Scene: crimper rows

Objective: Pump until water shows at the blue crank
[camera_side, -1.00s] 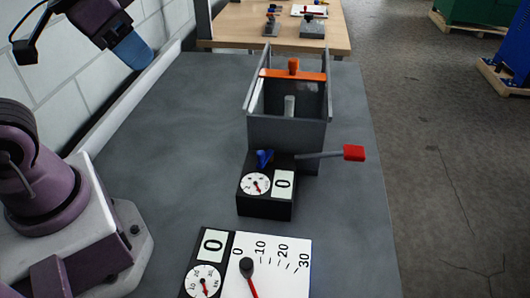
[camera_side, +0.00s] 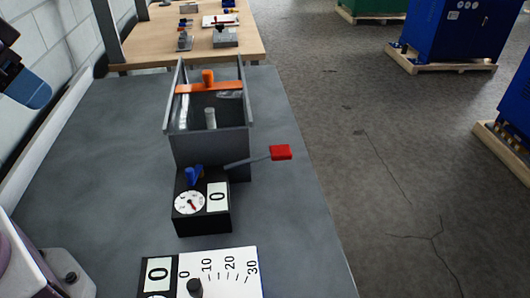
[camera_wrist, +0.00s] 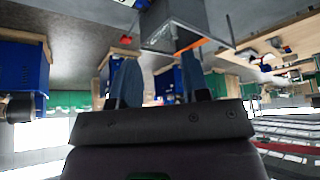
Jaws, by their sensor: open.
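The blue crank (camera_side: 193,175) sits on top of a black block (camera_side: 203,220) with a round dial and a counter reading 0. I cannot make out water at it. Behind stands a grey open-topped tank (camera_side: 210,150) with an orange crossbar (camera_side: 208,88). A lever with a red handle (camera_side: 280,152) sticks out to the right, slightly raised. My gripper is at the far left, partly cut off, with a blue finger (camera_side: 30,90) showing, well away from the lever. In the wrist view my gripper (camera_wrist: 158,78) is open and empty, with the tank (camera_wrist: 172,20) beyond.
A white scale panel (camera_side: 235,270) marked 0 to 30, with a black knob and another 0 counter, lies at the front. A wooden table (camera_side: 155,45) with small items stands behind. Blue machines (camera_side: 440,35) stand on the right. The grey bench (camera_side: 110,180) left of the tank is clear.

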